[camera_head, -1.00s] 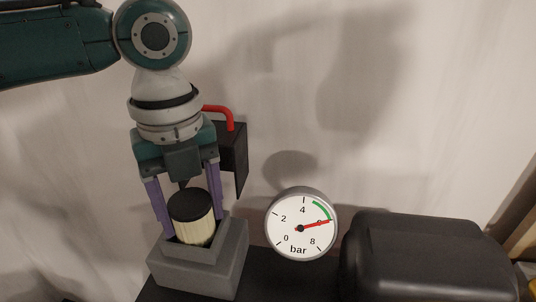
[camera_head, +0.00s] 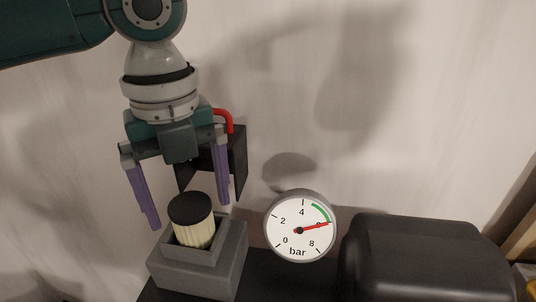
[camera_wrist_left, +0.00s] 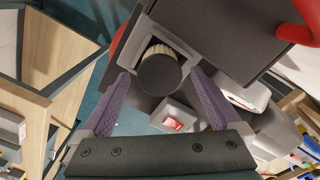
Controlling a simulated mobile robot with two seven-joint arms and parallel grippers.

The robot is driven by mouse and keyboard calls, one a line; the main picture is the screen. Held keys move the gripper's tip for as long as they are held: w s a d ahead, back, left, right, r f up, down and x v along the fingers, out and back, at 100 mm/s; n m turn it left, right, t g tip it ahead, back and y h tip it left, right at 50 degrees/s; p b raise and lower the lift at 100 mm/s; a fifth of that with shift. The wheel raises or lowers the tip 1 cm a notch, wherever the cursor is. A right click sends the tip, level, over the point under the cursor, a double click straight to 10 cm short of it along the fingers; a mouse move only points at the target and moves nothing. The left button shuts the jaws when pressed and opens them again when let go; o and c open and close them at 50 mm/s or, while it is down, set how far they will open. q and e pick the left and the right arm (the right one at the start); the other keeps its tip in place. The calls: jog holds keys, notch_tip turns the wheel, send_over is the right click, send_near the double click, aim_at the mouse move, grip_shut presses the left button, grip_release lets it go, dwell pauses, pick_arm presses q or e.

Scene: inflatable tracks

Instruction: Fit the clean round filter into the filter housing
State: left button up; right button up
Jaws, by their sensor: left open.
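The round filter (camera_head: 194,230), cream and pleated with a black cap, stands upright in the square opening of the grey filter housing (camera_head: 190,275). Its upper part shows above the housing rim; its lower end is hidden inside. My left gripper (camera_head: 187,215) is open, its purple fingers apart on either side of the filter, with gaps to it. In the left wrist view the filter's black cap (camera_wrist_left: 159,75) lies beyond and between the open fingers (camera_wrist_left: 160,82), in the housing (camera_wrist_left: 127,57). My right gripper is not in view.
A pressure gauge (camera_head: 300,226) stands right of the housing, its red needle at about 6 bar. A dark rounded tank (camera_head: 430,258) is further right. A black box (camera_head: 232,160) with a red handle (camera_head: 226,117) is behind the gripper.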

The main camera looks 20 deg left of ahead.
aim_at(190, 205)
pick_arm(q)
notch_tip(190, 205, up, 9)
jog(key=s+d+f+n+t+h, duration=0.2)
jog(key=s+d+f+n+h, duration=0.1)
jog(key=s+d+f+n, duration=0.55)
jog(key=s+a+f+n+t+y, duration=0.1)
jog(key=s+a+n, duration=0.4)
jog(key=n, duration=1)
notch_tip(190, 205, down, 2)
jog(key=shift+s+a+f+t+y+p, duration=0.1)
jog(key=shift+s+a+t+y+p, duration=0.2)
jog(key=shift+s+y, duration=0.8)
jog(key=shift+s, duration=0.15)
